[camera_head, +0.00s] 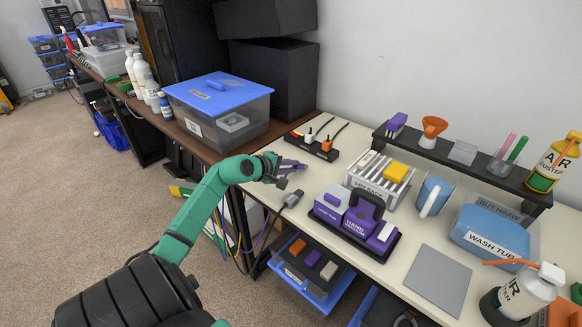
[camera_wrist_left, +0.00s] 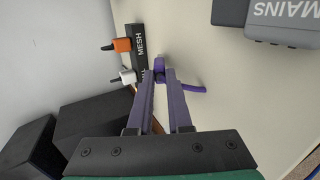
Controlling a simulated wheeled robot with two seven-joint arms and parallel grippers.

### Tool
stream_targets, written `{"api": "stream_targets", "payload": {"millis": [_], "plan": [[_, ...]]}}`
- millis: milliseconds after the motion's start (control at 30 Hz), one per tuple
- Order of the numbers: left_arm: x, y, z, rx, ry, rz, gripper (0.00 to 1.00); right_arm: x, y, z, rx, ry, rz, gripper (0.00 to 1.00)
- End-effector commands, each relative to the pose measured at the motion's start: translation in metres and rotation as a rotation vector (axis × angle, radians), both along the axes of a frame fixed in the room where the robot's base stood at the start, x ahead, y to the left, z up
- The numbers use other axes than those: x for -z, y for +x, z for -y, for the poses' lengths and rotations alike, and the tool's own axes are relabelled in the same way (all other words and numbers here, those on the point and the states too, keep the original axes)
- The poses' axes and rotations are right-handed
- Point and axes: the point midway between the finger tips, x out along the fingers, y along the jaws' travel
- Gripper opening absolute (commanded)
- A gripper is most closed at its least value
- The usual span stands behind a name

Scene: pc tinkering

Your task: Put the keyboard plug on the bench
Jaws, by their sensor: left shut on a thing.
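My left gripper (camera_head: 292,168) reaches over the left part of the cream bench (camera_head: 338,150). In the left wrist view its two purple fingers (camera_wrist_left: 160,84) are shut on a small purple plug (camera_wrist_left: 160,66), which I take to be the keyboard plug. A short purple piece (camera_wrist_left: 192,88) sticks out beside the fingertips. The plug is just over or touching the bench top; I cannot tell which. In the head view the fingers mostly hide it. My right gripper is not in view.
A black MESH strip (camera_wrist_left: 138,45) with an orange and a white plug lies beside the gripper. A purple hand vacuum (camera_head: 364,210) and drying rack (camera_head: 379,180) stand to the right. A blue-lidded box (camera_head: 218,88) stands behind left.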

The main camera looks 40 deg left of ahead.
Motion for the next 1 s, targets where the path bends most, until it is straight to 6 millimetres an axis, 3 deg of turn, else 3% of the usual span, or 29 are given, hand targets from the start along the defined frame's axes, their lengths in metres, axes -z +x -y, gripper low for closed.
{"api": "stream_targets", "payload": {"millis": [167,200,300,633,1000], "plan": [[0.004,0.0,0.0,0.0,0.001,0.0,0.0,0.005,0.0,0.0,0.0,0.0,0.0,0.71],[0.004,0.0,0.0,0.0,0.001,0.0,0.21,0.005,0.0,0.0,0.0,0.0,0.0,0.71],[0.003,0.0,0.0,0.0,0.0,0.0,0.52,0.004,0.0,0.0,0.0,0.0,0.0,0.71],[0.003,-0.001,0.0,0.0,0.0,0.0,0.52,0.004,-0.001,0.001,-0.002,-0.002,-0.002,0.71],[-0.006,-0.017,0.0,0.0,0.001,0.0,0.52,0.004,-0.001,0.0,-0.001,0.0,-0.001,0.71]]}}
